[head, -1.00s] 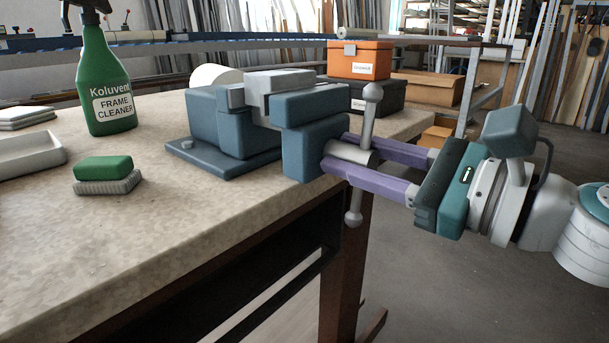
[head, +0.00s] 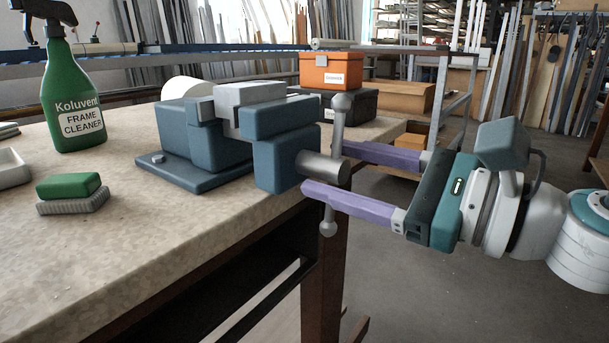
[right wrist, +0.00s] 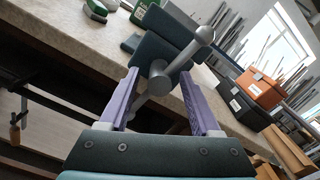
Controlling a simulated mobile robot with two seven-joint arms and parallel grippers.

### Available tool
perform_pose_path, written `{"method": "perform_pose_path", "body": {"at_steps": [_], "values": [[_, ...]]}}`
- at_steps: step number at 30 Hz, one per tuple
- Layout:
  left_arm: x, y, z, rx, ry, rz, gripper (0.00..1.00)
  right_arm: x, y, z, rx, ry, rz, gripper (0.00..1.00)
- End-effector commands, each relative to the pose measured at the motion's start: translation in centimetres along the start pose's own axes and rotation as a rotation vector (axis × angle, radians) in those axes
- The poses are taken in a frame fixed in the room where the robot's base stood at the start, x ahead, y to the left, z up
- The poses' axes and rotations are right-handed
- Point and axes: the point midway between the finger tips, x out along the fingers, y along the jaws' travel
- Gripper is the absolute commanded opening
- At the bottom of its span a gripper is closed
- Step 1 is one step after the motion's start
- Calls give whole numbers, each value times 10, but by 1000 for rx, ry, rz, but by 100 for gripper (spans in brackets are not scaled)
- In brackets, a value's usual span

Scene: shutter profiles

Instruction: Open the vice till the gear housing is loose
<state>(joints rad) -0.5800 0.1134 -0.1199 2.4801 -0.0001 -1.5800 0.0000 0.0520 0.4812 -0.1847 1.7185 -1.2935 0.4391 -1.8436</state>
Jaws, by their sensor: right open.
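The blue-grey vice (head: 283,160) stands at the bench edge. A light grey block, seemingly the gear housing (head: 250,108), sits between its jaws; I cannot tell whether it is gripped tightly. The vice's grey handle bar (head: 336,133), with ball ends, stands nearly upright through the round screw head (head: 322,167). My right gripper (head: 320,167) is open, with its purple fingers on either side of the screw head and bar. In the right wrist view the handle bar (right wrist: 185,58) runs slanting between and across the open fingers (right wrist: 160,82). My left gripper is out of view.
A green spray bottle (head: 74,95), a green-topped brush or sponge (head: 70,190) and a pale tray (head: 10,168) are on the bench (head: 130,240) at left. An orange box (head: 331,70) on a black case (head: 352,103) stands behind the vice. Free floor lies right of the bench.

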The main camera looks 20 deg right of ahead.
Motion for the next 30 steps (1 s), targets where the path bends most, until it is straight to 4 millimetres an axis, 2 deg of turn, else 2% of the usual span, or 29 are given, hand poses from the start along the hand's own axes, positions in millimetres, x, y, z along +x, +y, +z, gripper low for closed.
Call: {"method": "perform_pose_path", "body": {"at_steps": [6, 12, 18, 30], "values": [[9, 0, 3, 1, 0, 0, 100, -44, 2, -3, -1, 4, 2, 64], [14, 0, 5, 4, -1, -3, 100, -72, 2, -2, 0, 2, 2, 64], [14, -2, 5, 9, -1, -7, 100, -80, 0, 0, -2, 0, 1, 64], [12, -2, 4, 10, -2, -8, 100, -80, -2, 3, 8, -1, -5, 64]]}}
